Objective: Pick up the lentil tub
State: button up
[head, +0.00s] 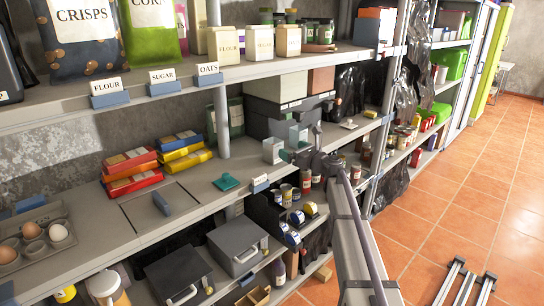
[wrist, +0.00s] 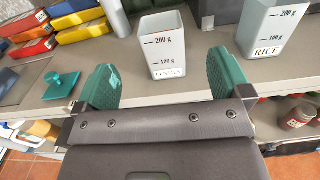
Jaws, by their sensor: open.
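The lentil tub (wrist: 167,48) is a pale, square, open-topped tub with 100 g and 200 g marks and a lentils label. It stands upright on the grey shelf and also shows in the head view (head: 272,151). My gripper (wrist: 161,80) is open, with a teal-padded finger to either side in the wrist view. The tub stands ahead of the gap between the fingers, and nothing is held. In the head view my gripper (head: 301,157) is just right of the tub, at the shelf's front.
A similar rice tub (wrist: 274,30) stands to the right, close to the right finger. A teal knobbed lid (wrist: 61,83) lies on the shelf (head: 190,205) to the left. Red and yellow packets (head: 131,172) are stacked farther left. Dark grey boxes stand behind the tubs.

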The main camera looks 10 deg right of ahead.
aim_at(273, 141)
jog(key=x, duration=1.1)
jog(key=shift+s, duration=0.1)
jog(key=shift+c, duration=0.4)
jog(key=c, duration=1)
